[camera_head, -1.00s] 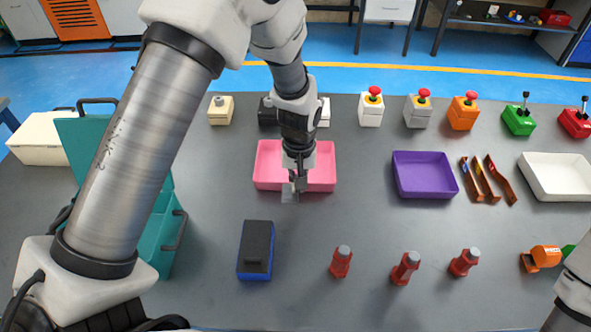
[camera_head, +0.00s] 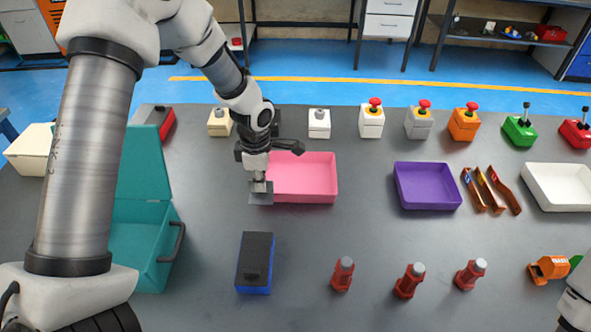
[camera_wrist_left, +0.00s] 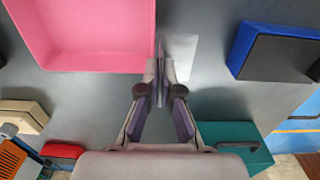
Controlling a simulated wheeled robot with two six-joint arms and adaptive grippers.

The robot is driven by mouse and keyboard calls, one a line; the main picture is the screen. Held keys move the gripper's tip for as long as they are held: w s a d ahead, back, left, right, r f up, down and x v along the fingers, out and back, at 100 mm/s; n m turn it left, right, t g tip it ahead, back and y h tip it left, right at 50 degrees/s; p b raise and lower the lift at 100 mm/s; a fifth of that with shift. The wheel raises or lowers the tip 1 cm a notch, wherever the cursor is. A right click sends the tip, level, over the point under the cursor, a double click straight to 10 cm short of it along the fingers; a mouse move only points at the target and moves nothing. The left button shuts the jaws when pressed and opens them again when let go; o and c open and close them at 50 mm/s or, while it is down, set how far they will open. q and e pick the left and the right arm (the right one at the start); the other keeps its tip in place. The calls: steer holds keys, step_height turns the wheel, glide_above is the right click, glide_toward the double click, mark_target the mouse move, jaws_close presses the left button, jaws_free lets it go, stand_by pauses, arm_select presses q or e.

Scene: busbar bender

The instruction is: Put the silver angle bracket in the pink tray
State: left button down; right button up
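The silver angle bracket (camera_head: 261,195) is a small grey metal piece. My left gripper (camera_head: 259,178) is shut on it, with one flange edge-on between the fingertips and a flat plate beside them in the left wrist view (camera_wrist_left: 180,55). The pink tray (camera_head: 318,196) looks empty where it shows; the gripper hides part of its left end. The gripper and bracket are at the tray's front left corner, outside its wall in the left wrist view (camera_wrist_left: 100,64). Whether the bracket touches the table is unclear. My right gripper is out of view.
A blue box with a dark top (camera_head: 255,262) lies in front of the tray. An open teal toolbox (camera_head: 140,243) stands left. A purple tray (camera_head: 427,187) is right, with free table between. Several red posts (camera_head: 343,272) stand near the front. Several button boxes (camera_head: 371,123) line the back.

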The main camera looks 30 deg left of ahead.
arm_select(q)
steer(key=w+d+p, duration=0.1)
steer(key=w, duration=0.3)
steer(key=w+p, duration=0.1)
steer(key=w, duration=0.3)
steer(key=w+d+f+p, duration=0.1)
steer(key=w, duration=0.4)
steer(key=shift+d, duration=0.35)
steer(key=shift+w+f+p, duration=0.1)
steer(key=shift+f+p, duration=0.25)
steer(key=shift+f, duration=0.05)
step_height(320, 180, down, 2)
steer(key=shift+f+p, duration=0.2)
steer(key=shift+p, duration=0.4)
steer(key=shift+f, duration=0.45)
steer(key=c, duration=1.3)
jaws_free()
